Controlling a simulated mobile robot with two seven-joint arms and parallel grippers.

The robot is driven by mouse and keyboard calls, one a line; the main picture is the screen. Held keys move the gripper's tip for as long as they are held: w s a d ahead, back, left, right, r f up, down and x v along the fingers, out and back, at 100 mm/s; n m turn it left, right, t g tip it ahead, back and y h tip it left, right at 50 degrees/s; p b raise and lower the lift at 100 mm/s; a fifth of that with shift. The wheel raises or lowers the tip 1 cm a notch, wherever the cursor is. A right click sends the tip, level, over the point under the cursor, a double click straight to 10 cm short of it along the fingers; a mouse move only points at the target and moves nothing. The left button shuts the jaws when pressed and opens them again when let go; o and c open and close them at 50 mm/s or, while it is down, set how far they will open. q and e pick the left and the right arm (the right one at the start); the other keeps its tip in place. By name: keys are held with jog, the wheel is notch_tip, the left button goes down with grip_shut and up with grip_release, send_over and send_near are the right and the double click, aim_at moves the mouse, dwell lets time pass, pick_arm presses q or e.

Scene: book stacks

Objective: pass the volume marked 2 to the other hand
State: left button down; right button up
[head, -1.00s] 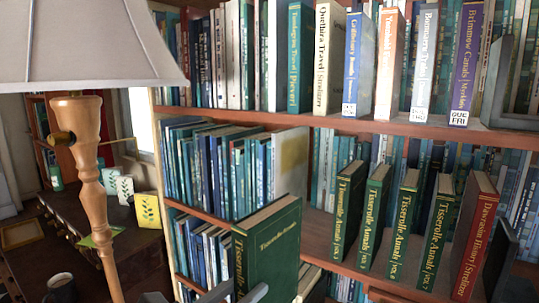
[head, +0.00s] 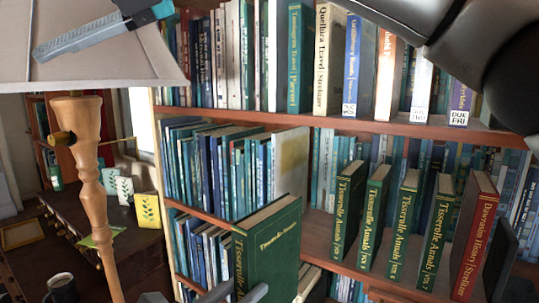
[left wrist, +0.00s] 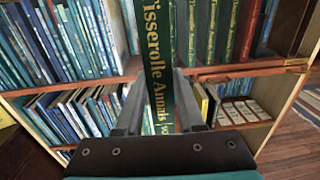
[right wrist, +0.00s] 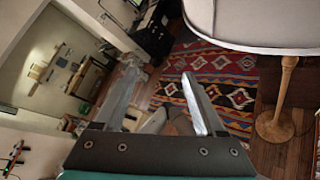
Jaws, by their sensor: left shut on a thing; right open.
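A thick green book (head: 268,255) lettered "Tisserolle Annals" stands upright at the front of the shelves in the head view. My left gripper (head: 232,294) is shut on its lower part. In the left wrist view the fingers (left wrist: 157,95) clamp the green spine (left wrist: 158,50); its volume number is not readable. My right gripper (head: 90,38) reaches across the top left, in front of the lampshade and apart from the book. In the right wrist view its fingers (right wrist: 162,75) are open and empty.
Several matching green volumes (head: 408,220) and a red book (head: 474,235) stand on the shelf to the right. A lamp (head: 88,165) stands at left, beside a desk (head: 130,240) with a mug (head: 60,287). My black right arm covers the upper right.

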jog(key=w+d+f+m+t+h, duration=0.2)
jog(key=w+d+f+m+h, duration=0.5)
jog(key=f, duration=0.4)
jog(key=m+h, duration=0.6)
jog(key=m, duration=0.5)
send_over(270, 230)
jog(key=w, duration=0.3)
jog(key=f, duration=0.5)
jog(key=shift+s+a+f, duration=0.2)
jog(key=shift+s+a, duration=0.05)
jog(key=shift+a, duration=0.15)
jog(key=shift+d+f+h, duration=0.2)
jog(key=shift+d+h, duration=0.2)
jog(key=shift+d, duration=0.1)
notch_tip(270, 230, down, 12)
jog(key=shift+r, duration=0.15)
grip_shut()
jog(key=shift+a, duration=0.1)
